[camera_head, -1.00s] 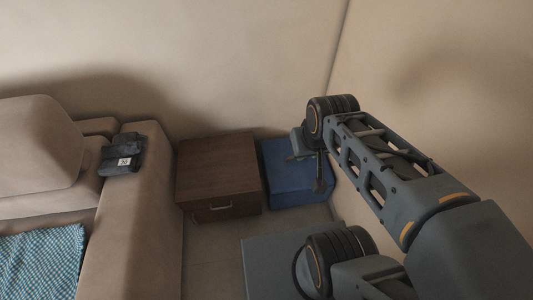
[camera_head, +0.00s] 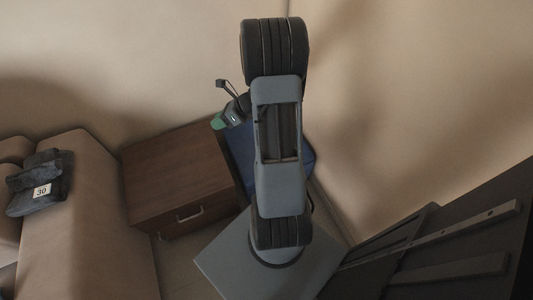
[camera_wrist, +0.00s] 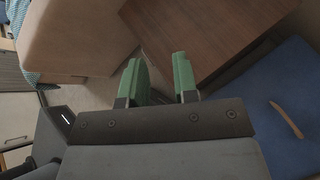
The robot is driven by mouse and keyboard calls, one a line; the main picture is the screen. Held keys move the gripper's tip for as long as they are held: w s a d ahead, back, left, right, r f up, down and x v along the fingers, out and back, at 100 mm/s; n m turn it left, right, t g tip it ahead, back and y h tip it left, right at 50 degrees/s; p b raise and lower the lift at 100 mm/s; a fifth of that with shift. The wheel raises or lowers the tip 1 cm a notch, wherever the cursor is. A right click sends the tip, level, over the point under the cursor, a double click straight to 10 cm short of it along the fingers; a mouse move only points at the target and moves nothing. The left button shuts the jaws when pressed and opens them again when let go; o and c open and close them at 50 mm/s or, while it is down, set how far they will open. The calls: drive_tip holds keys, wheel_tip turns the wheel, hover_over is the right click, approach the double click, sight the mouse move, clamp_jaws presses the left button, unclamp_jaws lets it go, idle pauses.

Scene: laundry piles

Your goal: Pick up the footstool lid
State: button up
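The blue footstool lid (camera_head: 308,156) is in the corner, mostly hidden behind my arm in the head view. In the wrist view the lid (camera_wrist: 262,122) fills the right side as a flat blue top with a tan strap-like handle (camera_wrist: 287,119). My gripper (camera_wrist: 160,75) has two green fingers, spread apart with nothing between them. It points over the floor and the cabinet edge, left of the lid. In the head view only a green tip of the gripper (camera_head: 218,121) shows, above the cabinet's right side. The handle is hidden there.
A brown wooden cabinet (camera_head: 177,174) with a drawer handle stands directly left of the footstool. A beige sofa (camera_head: 95,225) is farther left, with folded dark clothing labelled 30 (camera_head: 40,182) on its arm. Walls close in behind and right. A dark panelled object (camera_head: 440,245) stands at lower right.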

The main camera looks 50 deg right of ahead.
drive_tip(key=s+d+f+m+t+h+b, duration=0.2)
drive_tip(key=s+d+f+m+h+b, duration=0.1)
drive_tip(key=d+f+m, duration=0.5)
drive_tip(key=s+d+f+m+t+h+b, duration=0.2)
drive_tip(key=d+f+m, duration=0.6)
drive_tip(key=f, duration=0.6)
drive_tip(key=s+d+f+m+t+h+b, duration=0.2)
drive_tip(key=d+f+m+h+b, duration=0.3)
drive_tip(key=d+f+m, duration=0.3)
drive_tip(key=shift+s+f+m+h, duration=0.45)
drive_tip(key=shift+f+m, duration=0.1)
drive_tip(key=shift+f, duration=0.25)
drive_tip(key=shift+s+f+m+h, duration=0.4)
drive_tip(key=shift+f+m, duration=0.15)
drive_tip(key=shift+f, duration=0.25)
drive_tip(key=shift+m, duration=0.3)
drive_tip(key=b+x, duration=0.1)
drive_tip(key=x, duration=0.2)
drive_tip(key=b+x, duration=0.1)
drive_tip(key=x, duration=0.2)
drive_tip(key=shift+w+d+f, duration=0.15)
drive_tip(key=shift+f, duration=0.15)
drive_tip(key=shift+b+x, duration=1.45)
drive_tip(key=shift+x, duration=1.8)
drive_tip(key=shift+r, duration=0.15)
clamp_jaws()
